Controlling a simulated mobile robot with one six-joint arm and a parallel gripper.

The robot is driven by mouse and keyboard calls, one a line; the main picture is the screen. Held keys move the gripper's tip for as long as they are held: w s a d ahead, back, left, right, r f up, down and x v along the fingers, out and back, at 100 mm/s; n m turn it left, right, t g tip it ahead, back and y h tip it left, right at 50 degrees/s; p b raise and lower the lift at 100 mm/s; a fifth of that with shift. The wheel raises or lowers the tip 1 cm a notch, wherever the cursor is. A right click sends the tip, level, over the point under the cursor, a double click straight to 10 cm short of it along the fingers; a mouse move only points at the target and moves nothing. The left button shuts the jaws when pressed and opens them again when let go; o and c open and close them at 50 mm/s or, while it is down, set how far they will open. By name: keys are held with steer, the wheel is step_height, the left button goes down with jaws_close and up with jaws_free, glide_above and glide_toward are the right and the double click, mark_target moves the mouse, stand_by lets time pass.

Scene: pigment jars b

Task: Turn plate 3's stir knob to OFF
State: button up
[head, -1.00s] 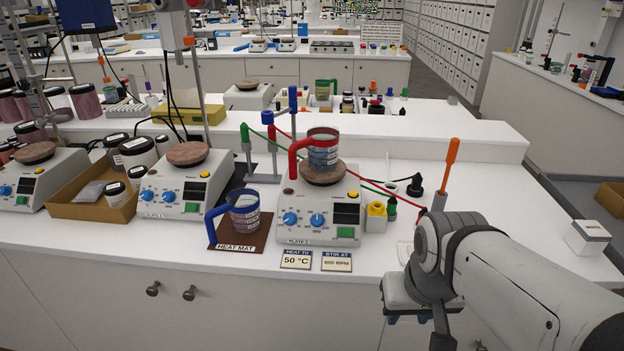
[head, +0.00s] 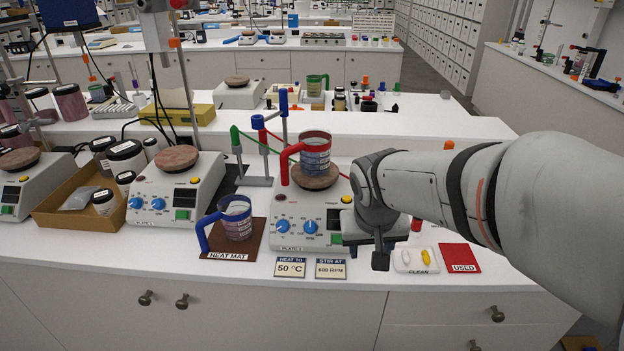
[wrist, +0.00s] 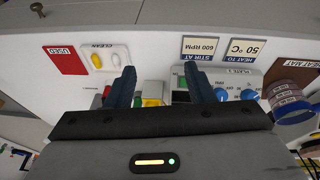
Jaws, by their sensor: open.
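The white hotplate (head: 288,243) nearest my arm has a front label starting "PLATE"; its number is too small to read surely. It carries two blue knobs, a left one (head: 281,226) and a right one (head: 310,227), and a green button. Both knobs also show in the wrist view, one (wrist: 221,95) beside a fingertip and one (wrist: 250,95) farther right. Which knob is stir, and its setting, is not legible. My gripper (wrist: 162,72) is open and empty, beside the plate's front right.
A red-handled mug (head: 315,150) stands on the plate's round top. A blue-handled mug (head: 237,218) stands on the brown heat mat (head: 217,250). Cards for heat (head: 290,268) and stir (head: 330,269) lie in front. A clean tray (head: 405,268) and red used mat (head: 460,257) lie right.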

steer(key=w+a+p, duration=0.1)
steer(key=w+a, duration=0.5)
steer(key=w, duration=0.1)
steer(key=n+t+p, duration=0.1)
steer(key=p, duration=0.1)
glide_toward(310, 228)
steer(key=f, duration=0.1)
steer(key=x, duration=0.7)
steer(key=shift+w+d+f, duration=0.15)
steer(key=shift+w+f, duration=0.15)
steer(key=shift+c, duration=0.2)
steer(key=c, duration=1)
steer(key=shift+o, duration=0.2)
steer(key=shift+f+b, duration=0.1)
steer(key=shift+b, duration=0.2)
